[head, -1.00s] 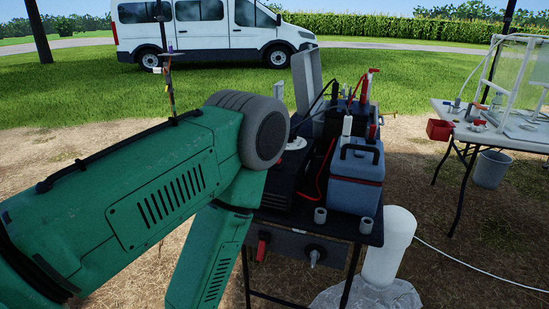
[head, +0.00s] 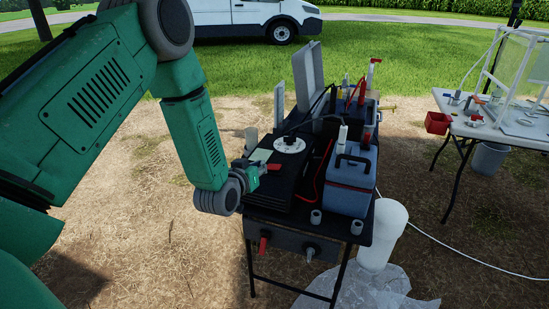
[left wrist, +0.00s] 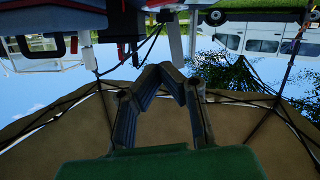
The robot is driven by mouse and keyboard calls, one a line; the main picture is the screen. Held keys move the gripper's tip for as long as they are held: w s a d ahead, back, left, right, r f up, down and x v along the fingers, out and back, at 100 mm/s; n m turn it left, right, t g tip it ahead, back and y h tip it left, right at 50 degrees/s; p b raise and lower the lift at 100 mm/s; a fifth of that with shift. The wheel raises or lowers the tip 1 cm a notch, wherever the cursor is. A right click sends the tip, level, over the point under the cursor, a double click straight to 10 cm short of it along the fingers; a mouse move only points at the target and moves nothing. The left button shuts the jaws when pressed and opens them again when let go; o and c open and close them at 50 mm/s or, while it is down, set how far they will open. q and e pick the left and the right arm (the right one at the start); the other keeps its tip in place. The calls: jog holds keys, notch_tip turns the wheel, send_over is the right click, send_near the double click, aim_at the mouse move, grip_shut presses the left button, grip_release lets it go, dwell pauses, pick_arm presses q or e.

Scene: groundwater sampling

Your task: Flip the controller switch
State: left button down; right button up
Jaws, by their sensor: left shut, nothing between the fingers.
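A black controller case (head: 282,172) lies on the dark table, with a round white dial (head: 290,144) at its back. A red lever (head: 263,245) and a metal fitting (head: 310,252) are on the grey front panel (head: 286,241) below the tabletop. I cannot tell which part is the controller switch. My left gripper is at the left edge of the table, beside the case, but its fingers are hard to make out in the head view. In the left wrist view the left gripper (left wrist: 175,70) has its dark fingers shut and empty. My right gripper is not in view.
A blue-grey cooler (head: 351,181) with a black handle stands on the right of the table. Raised pale panels (head: 309,76) stand at the back. A white cylinder (head: 384,236) is on plastic sheeting at the right. A second table (head: 500,125) stands far right.

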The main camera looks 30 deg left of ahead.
pick_arm(q)
jog(key=shift+w+r, duration=0.1)
jog(key=shift+r, duration=0.1)
jog(key=shift+a, duration=0.15)
send_over(274, 172)
jog(key=s, duration=0.1)
notch_tip(274, 172, down, 2)
jog(key=shift+s+a+f, duration=0.1)
jog(key=shift+s+f, duration=0.05)
jog(key=f, duration=0.1)
jog(key=w+f, duration=0.1)
jog(key=f, duration=0.1)
jog(key=shift+f, duration=0.6)
